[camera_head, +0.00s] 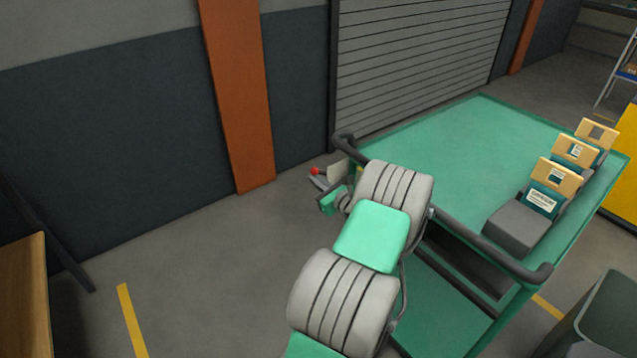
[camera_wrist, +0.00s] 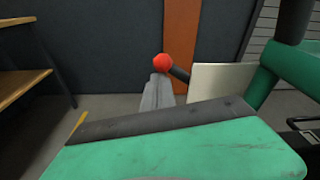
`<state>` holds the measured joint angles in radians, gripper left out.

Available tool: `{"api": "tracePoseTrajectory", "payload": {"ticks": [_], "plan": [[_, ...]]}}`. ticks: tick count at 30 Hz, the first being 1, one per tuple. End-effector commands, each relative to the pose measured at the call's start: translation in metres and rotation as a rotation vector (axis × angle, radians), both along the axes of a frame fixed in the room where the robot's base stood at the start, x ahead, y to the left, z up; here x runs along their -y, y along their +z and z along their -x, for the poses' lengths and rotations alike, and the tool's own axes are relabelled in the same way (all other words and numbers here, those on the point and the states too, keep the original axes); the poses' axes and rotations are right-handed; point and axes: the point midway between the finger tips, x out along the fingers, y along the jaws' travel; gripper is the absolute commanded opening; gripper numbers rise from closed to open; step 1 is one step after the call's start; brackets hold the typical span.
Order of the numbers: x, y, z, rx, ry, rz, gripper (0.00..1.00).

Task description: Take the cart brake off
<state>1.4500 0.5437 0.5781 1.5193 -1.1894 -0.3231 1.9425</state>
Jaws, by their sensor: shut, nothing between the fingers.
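The green cart (camera_head: 430,155) stands right of centre in the head view, with a dark push handle (camera_head: 490,253) at its near end. The brake lever's red ball knob (camera_head: 315,171) shows small beside the cart's left corner. In the wrist view the red knob (camera_wrist: 163,63) ends a short dark rod (camera_wrist: 180,75) in front of a pale plate (camera_wrist: 222,80). My gripper (camera_wrist: 157,82) is shut and empty, its grey fingers directly below the knob in the picture. In the head view my gripper (camera_head: 318,182) is also at the knob. I cannot tell whether they touch.
Several grey and teal items with tan tops (camera_head: 540,205) stand along the cart's right side. A dark wall with an orange pillar (camera_head: 240,95) and a roller shutter (camera_head: 420,60) lie behind. A wooden shelf (camera_wrist: 20,87) is at left. Floor left of the cart is clear.

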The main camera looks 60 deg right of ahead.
Motion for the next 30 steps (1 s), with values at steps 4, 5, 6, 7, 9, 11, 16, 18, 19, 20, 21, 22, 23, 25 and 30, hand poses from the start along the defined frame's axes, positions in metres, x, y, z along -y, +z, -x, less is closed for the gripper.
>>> {"api": "tracePoseTrajectory", "payload": {"ticks": [4, 5, 6, 7, 9, 11, 16, 18, 19, 20, 21, 22, 23, 25, 30], "plan": [[-0.009, -0.034, 0.0, -0.008, 0.004, -0.013, 0.0], [-0.01, -0.029, 0.01, -0.008, -0.001, -0.012, 0.0], [-0.013, -0.027, 0.021, -0.008, 0.0, -0.014, 0.0], [-0.015, -0.026, 0.027, -0.009, 0.0, -0.013, 0.0], [-0.021, -0.024, 0.044, -0.009, 0.001, -0.015, 0.0], [-0.025, -0.022, 0.056, -0.01, 0.003, -0.017, 0.0], [-0.033, -0.018, 0.081, -0.011, 0.007, -0.017, 0.0], [-0.035, -0.017, 0.087, -0.012, 0.009, -0.017, 0.0], [-0.036, -0.017, 0.088, -0.012, 0.009, -0.018, 0.0], [-0.036, -0.017, 0.089, -0.012, 0.009, -0.018, 0.0], [-0.036, -0.017, 0.089, -0.012, 0.01, -0.018, 0.0], [-0.037, -0.017, 0.089, -0.012, 0.01, -0.018, 0.0], [-0.037, -0.017, 0.089, -0.012, 0.01, -0.018, 0.0], [-0.037, -0.017, 0.089, -0.012, 0.01, -0.018, 0.0], [-0.036, -0.017, 0.089, -0.012, 0.009, -0.019, 0.0]]}}
